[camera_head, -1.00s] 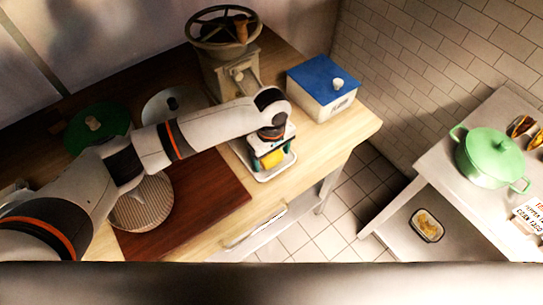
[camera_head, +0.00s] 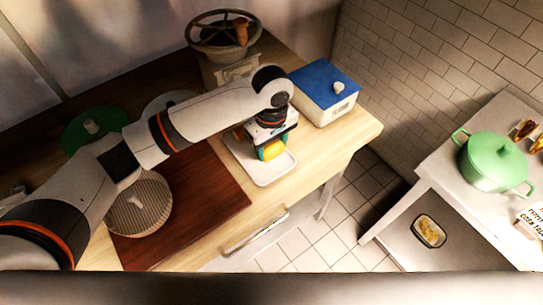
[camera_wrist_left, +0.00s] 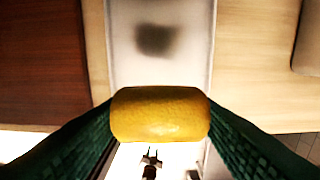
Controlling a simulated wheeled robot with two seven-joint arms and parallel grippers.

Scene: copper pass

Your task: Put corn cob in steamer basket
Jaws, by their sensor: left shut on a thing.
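The yellow corn cob (camera_head: 272,150) is between the fingers of my left gripper (camera_head: 270,149). In the left wrist view the corn cob (camera_wrist_left: 160,114) lies crosswise, with a green finger pressed at each end. The gripper is shut on it above a white tray (camera_head: 277,173); a dark shadow falls on the tray in the wrist view, so the cob looks lifted clear. The round woven steamer basket (camera_head: 140,207) stands on the left of the counter, partly hidden by my left arm. My right gripper is not in view.
A dark red-brown board (camera_head: 205,195) lies between the basket and the tray. A white box with a blue lid (camera_head: 325,92), a hand-wheel grinder (camera_head: 224,50) and a green lid (camera_head: 93,127) stand behind. A green pot (camera_head: 493,162) is on the right table.

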